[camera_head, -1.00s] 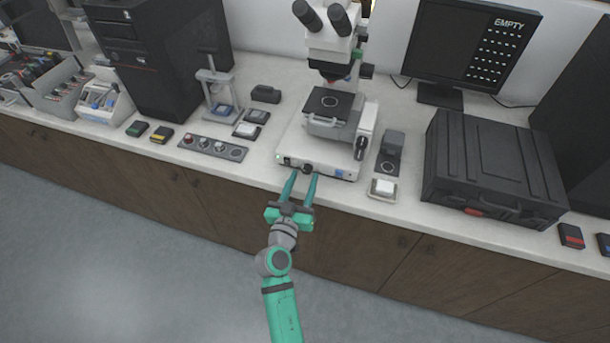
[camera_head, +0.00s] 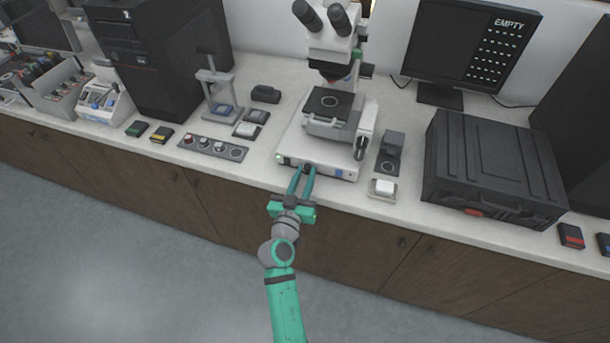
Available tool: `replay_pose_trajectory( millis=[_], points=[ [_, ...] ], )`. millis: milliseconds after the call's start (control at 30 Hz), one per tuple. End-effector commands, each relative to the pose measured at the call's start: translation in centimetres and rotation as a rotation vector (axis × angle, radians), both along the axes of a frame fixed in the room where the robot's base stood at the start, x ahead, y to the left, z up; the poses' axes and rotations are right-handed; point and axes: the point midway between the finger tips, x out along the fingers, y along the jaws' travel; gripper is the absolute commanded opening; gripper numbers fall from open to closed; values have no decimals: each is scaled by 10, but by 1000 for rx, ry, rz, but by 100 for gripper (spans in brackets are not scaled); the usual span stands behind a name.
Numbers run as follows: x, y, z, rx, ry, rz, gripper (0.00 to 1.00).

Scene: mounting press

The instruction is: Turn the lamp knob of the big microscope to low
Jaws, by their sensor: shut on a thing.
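The big microscope (camera_head: 294,140) stands on the counter in the middle, white with a dark stage and dark eyepieces. Its lamp knob (camera_head: 307,167) is a small dark knob on the front face of the base. My gripper (camera_head: 306,170) reaches it from the front, with its two teal fingers closed on the knob's sides. The fingertips hide much of the knob, and its pointer or setting cannot be read. A small green light shows at the left of the base front, and a blue patch at the right.
A control strip with round buttons (camera_head: 212,147) lies left of the microscope. A small dark device with a white pad (camera_head: 383,187) stands close on the right. A large black case (camera_head: 487,165) is farther right. The monitor (camera_head: 472,45) reads EMPTY. The floor in front is clear.

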Motion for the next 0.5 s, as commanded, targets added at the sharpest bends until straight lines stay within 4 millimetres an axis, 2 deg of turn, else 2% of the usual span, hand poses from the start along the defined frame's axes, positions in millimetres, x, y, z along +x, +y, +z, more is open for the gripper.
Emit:
replay_pose_trajectory(
  millis=[267, 500],
  points=[
    [0, 0, 0, -115, 47, 0, 1],
    [0, 0, 0, -304, 126, 1, 1]
  ],
)
